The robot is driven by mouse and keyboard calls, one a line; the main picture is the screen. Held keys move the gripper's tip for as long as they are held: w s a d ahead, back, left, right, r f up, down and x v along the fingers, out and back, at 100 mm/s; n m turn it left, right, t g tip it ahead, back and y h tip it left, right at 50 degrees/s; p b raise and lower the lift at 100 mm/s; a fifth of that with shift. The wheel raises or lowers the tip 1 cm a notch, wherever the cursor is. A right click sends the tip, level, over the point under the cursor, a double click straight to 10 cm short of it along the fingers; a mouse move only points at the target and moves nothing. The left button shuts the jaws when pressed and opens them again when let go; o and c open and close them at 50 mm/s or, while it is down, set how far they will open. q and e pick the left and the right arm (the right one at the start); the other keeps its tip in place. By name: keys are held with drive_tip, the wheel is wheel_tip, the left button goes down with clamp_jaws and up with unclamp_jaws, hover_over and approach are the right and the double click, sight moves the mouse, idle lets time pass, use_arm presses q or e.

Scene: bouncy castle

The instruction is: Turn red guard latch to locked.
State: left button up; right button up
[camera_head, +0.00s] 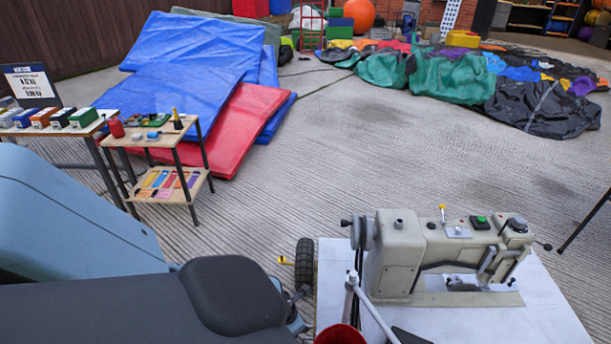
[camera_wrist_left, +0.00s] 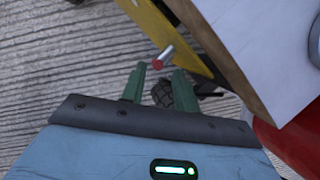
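In the left wrist view, a short metal pin with a red end (camera_wrist_left: 163,57) sticks out beside a yellow plate (camera_wrist_left: 150,22) at the table's edge. It looks like the red guard latch; its locked or unlocked marking cannot be read. My left gripper (camera_wrist_left: 158,70) has two green fingers, apart and empty, with the red end just beyond and between their tips. In the head view my left arm hides this gripper, and the latch cannot be made out. A beige sewing machine (camera_head: 400,255) stands on the white table (camera_head: 550,310). My right gripper is not in view.
A black wheel (camera_head: 305,265) stands at the table's left edge. A red container (camera_head: 340,335) is at the bottom, beside a grey lever. A small wooden shelf stand (camera_head: 190,128) and blue mats (camera_head: 185,40) are farther left. The striped floor between is clear.

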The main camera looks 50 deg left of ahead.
sight(309, 326)
use_arm(q)
drive_tip(key=shift+b+x, duration=1.15)
drive_tip(key=shift+x, duration=0.3)
